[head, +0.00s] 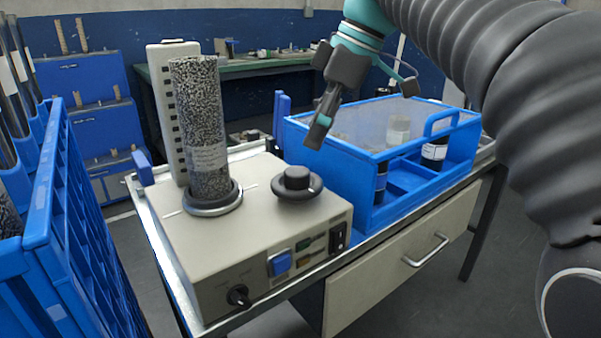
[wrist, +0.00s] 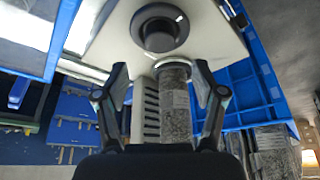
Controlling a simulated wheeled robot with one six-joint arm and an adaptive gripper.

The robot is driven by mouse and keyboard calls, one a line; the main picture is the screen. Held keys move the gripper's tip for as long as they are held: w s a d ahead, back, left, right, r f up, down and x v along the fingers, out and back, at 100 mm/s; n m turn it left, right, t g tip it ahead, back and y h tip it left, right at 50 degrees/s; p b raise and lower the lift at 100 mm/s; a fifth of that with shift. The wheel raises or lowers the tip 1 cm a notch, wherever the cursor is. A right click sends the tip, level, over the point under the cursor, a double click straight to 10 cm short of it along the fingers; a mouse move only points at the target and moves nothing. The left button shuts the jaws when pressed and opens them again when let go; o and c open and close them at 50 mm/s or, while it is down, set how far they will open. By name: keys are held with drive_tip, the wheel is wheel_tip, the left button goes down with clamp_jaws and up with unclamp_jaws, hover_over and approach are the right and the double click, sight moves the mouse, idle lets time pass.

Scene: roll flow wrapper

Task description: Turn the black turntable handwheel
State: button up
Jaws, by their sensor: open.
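The black turntable handwheel (head: 297,184), a round flange with a raised hub, sits on top of the beige wrapper machine (head: 240,240). It also shows at the top of the wrist view (wrist: 160,28), whole and uncovered. My gripper (head: 318,134) hangs above and slightly right of the handwheel in the head view, apart from it. In the wrist view its two fingers (wrist: 161,72) are spread with nothing held, and the handwheel lies beyond their tips. A speckled grey roll (head: 203,130) stands upright on the round turntable left of the handwheel; it shows in the wrist view (wrist: 175,105).
A blue crate (head: 350,180) with a clear lid and bottles stands right of the machine, close to my gripper. A slotted beige column (head: 165,110) rises behind the roll. The machine's front has a dark knob (head: 239,296) and switches. A blue rack (head: 75,220) stands left.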

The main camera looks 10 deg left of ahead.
sight(297, 171)
drive_tip(key=b+x, duration=0.1)
drive_tip(key=x, duration=0.6)
drive_tip(key=shift+a+f, duration=0.15)
drive_tip(key=shift+f, duration=0.15)
drive_tip(key=c, duration=1.1)
drive_tip(key=shift+s+m, duration=0.1)
drive_tip(key=shift+m, duration=0.3)
drive_tip(key=m+t, duration=0.2)
drive_tip(key=m, duration=0.2)
drive_tip(key=shift+s, duration=0.15)
drive_tip(key=shift+m+t+h+p, duration=0.35)
drive_tip(key=shift+m+p, duration=0.1)
drive_tip(key=shift+m, duration=0.8)
drive_tip(key=shift+m+t+h+p, duration=0.35)
drive_tip(key=shift+m+p, duration=0.05)
drive_tip(key=shift+m, duration=0.85)
drive_tip(key=shift+f, duration=0.1)
